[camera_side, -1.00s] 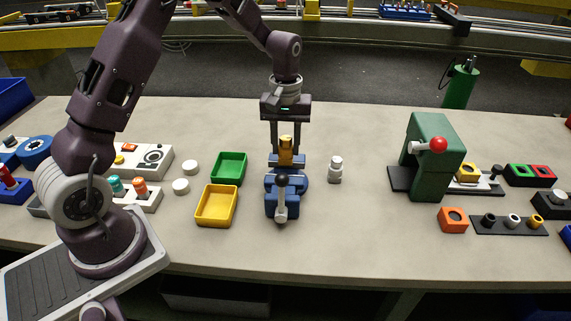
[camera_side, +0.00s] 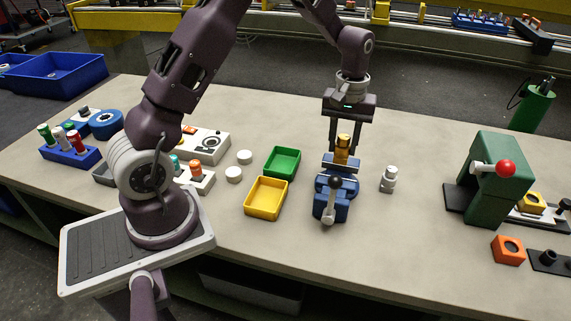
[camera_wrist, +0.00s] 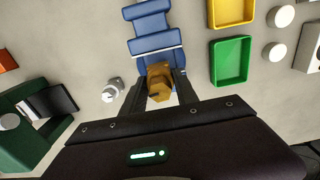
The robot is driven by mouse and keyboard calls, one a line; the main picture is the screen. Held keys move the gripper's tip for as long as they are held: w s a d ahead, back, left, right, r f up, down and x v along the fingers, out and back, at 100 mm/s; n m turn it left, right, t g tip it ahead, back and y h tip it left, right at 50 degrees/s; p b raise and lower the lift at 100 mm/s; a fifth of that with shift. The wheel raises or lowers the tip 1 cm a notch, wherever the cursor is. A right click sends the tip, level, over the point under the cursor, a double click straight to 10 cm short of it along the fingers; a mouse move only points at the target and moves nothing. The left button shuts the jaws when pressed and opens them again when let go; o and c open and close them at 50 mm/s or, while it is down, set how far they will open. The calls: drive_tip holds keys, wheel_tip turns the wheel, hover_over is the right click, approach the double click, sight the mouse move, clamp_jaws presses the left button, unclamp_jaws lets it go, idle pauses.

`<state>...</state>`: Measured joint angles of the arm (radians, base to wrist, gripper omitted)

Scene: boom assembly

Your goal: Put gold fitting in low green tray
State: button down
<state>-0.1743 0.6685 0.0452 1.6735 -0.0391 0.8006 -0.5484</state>
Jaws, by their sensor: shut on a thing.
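The gold fitting (camera_side: 343,146) stands upright at the back jaws of the blue vise (camera_side: 332,200). My gripper (camera_side: 343,150) points straight down with one finger on each side of the fitting and is shut on it. In the wrist view the fitting (camera_wrist: 159,82) sits between my fingertips, next to the blue vise (camera_wrist: 155,42). Whether its lower end is still in the vise jaws is hard to tell. The low green tray (camera_side: 282,162) is empty and lies left of the vise. It also shows right of the vise in the wrist view (camera_wrist: 231,62).
An empty yellow tray (camera_side: 265,198) lies in front of the green tray. A small silver-white fitting (camera_side: 388,180) stands right of the vise. A green press (camera_side: 490,180) with a red knob stands farther right. White discs (camera_side: 233,174) lie left of the trays.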

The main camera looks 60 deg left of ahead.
idle(0.4)
drive_tip(key=s+a+n, duration=0.3)
drive_tip(key=s+a, duration=0.1)
drive_tip(key=a, duration=0.3)
drive_tip(key=s+a+n, duration=0.3)
drive_tip(key=s+a, duration=0.2)
drive_tip(key=a, duration=0.3)
hover_over(283, 167)
drive_tip(key=shift+f, duration=2.4)
drive_tip(key=shift+f, duration=0.85)
drive_tip(key=shift+f, duration=1.3)
drive_tip(key=c, duration=0.9)
unclamp_jaws()
drive_tip(key=shift+o, duration=0.2)
